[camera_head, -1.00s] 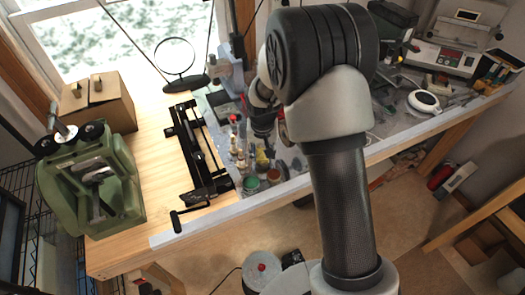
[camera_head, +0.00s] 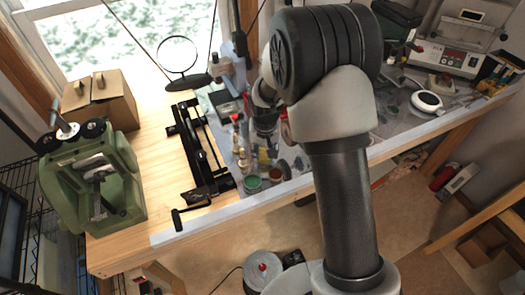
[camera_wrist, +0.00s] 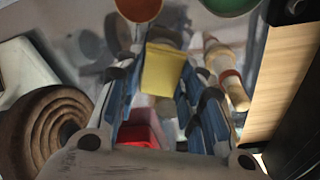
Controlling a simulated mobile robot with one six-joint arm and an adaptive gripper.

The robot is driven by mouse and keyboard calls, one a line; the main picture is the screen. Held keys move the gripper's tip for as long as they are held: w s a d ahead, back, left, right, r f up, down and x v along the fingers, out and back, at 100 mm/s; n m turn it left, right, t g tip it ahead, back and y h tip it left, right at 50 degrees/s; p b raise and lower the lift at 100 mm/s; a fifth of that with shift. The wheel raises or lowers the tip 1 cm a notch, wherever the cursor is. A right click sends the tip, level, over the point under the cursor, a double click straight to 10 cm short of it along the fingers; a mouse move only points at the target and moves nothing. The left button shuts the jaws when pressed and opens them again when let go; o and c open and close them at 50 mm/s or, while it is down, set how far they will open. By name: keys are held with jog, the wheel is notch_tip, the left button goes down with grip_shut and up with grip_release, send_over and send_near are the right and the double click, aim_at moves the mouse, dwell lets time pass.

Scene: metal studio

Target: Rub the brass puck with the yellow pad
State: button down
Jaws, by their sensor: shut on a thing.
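The yellow pad (camera_wrist: 162,70) is a small yellow block between the blue-lined fingers of my gripper (camera_wrist: 163,88) in the wrist view. My gripper is shut on it. In the head view my gripper (camera_head: 265,128) is low over the cluttered part of the workbench, partly hidden by my arm. I cannot make out the brass puck in either view; my gripper or arm may hide it. Whether the pad touches anything below is not clear.
A brown ringed disc (camera_wrist: 50,130) and a red block (camera_wrist: 143,128) lie close by my gripper. A green jar (camera_head: 252,183) and small bottles stand near the bench's front edge. A black metal frame (camera_head: 198,150) is to the left, with bare wood (camera_head: 145,185) beyond.

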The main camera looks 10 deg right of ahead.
jog(key=shift+s+d, duration=0.15)
jog(key=shift+d, duration=0.25)
jog(key=shift+w+a, duration=0.2)
jog(key=shift+a, duration=0.7)
jog(key=shift+s+d, duration=0.25)
jog(key=shift+d, duration=0.65)
jog(key=shift+w+a, duration=0.25)
jog(key=shift+a, duration=0.65)
jog(key=shift+s+d+b, duration=0.2)
jog(key=shift+d+b, duration=0.1)
jog(key=shift+d, duration=0.6)
jog(key=shift+w+a, duration=0.2)
jog(key=shift+a, duration=0.7)
jog(key=shift+s+d, duration=0.2)
jog(key=shift+d, duration=0.7)
jog(key=shift+w+a, duration=0.2)
jog(key=shift+a, duration=0.7)
jog(key=shift+s+d, duration=0.2)
jog(key=shift+d, duration=0.7)
jog(key=shift+a, duration=0.15)
